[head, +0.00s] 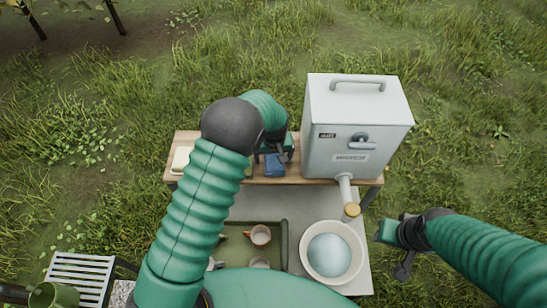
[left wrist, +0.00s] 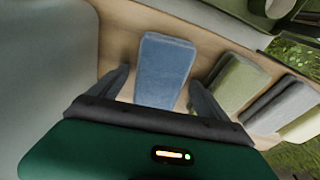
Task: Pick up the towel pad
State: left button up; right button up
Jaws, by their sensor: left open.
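A blue folded towel pad (left wrist: 167,62) lies flat on the wooden shelf in the left wrist view. It also shows in the head view (head: 274,167), under my left gripper (head: 273,157). In the left wrist view the left gripper (left wrist: 158,84) is open, with one finger on each side of the pad's near end. Whether the fingers touch the pad is unclear. My right gripper (head: 392,250) is at the right of the head view, beside the table and away from the pad. Its jaws cannot be made out clearly.
Olive (left wrist: 230,82), grey (left wrist: 274,102) and cream (left wrist: 304,127) pads lie right of the blue one. A metal tank (head: 345,140) stands close by on the wooden shelf (head: 375,180). A white basin (head: 304,252) and a green tray (head: 284,240) with cups are on the table.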

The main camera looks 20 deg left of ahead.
aim_at(274, 156)
pick_arm(q)
jog(key=shift+w+d+f, duration=0.15)
jog(key=shift+w, duration=0.05)
jog(key=c, duration=0.7)
jog(key=shift+s, duration=0.1)
jog(key=c, duration=0.7)
jog(key=shift+c, duration=0.3)
jog(key=shift+r+b, duration=0.35)
jog(key=shift+b, duration=0.05)
jog(key=shift+r+b, duration=0.35)
jog(key=shift+r, duration=0.05)
jog(key=shift+s+r+b, duration=0.2)
jog(key=shift+r+b, duration=0.6)
jog(key=shift+r, duration=0.15)
jog(key=s+d+r+b, duration=0.1)
jog(key=s+d+b, duration=0.1)
jog(key=s, duration=0.5)
jog(key=s+d+b, duration=0.2)
jog(key=s+b, duration=0.1)
jog(key=s, duration=0.5)
jog(key=shift+r, duration=0.4)
